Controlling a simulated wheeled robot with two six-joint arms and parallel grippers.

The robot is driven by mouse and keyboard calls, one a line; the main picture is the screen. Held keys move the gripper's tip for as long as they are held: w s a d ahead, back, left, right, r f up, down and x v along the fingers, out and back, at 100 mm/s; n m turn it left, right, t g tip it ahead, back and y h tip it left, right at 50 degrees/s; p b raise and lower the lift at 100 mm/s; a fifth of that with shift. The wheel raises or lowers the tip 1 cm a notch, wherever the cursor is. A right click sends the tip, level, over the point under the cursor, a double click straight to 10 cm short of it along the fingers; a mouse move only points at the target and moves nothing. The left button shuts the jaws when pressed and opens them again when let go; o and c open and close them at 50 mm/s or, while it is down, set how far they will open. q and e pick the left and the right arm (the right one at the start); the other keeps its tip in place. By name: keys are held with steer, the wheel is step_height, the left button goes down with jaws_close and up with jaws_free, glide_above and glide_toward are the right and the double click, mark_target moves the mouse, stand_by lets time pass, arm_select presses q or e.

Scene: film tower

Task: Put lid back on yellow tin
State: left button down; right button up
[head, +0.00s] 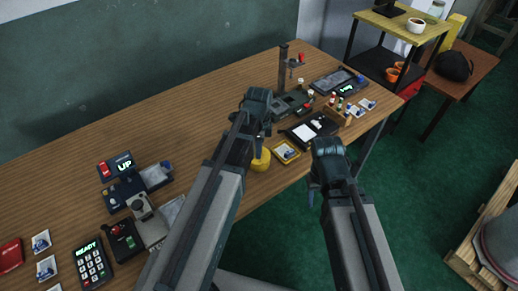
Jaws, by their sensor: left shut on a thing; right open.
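The yellow tin (261,162) stands on the wooden table near its front edge, partly hidden behind my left gripper and arm. My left gripper (261,138) points down just above the tin. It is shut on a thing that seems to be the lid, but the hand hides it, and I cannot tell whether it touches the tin. My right gripper (314,188) is open and empty, out past the table's front edge, to the right of the tin.
A yellow-rimmed tray (293,157) lies just right of the tin. Control boxes and a keypad (92,262) crowd the left. The back-left tabletop is clear.

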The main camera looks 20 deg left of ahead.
arm_select(q)
steer(key=shift+c, duration=0.8)
jaws_free()
steer(key=shift+r, duration=0.1)
steer(key=shift+r+p, duration=3.25)
steer(key=shift+p, duration=0.1)
steer(key=shift+r, duration=0.2)
jaws_close()
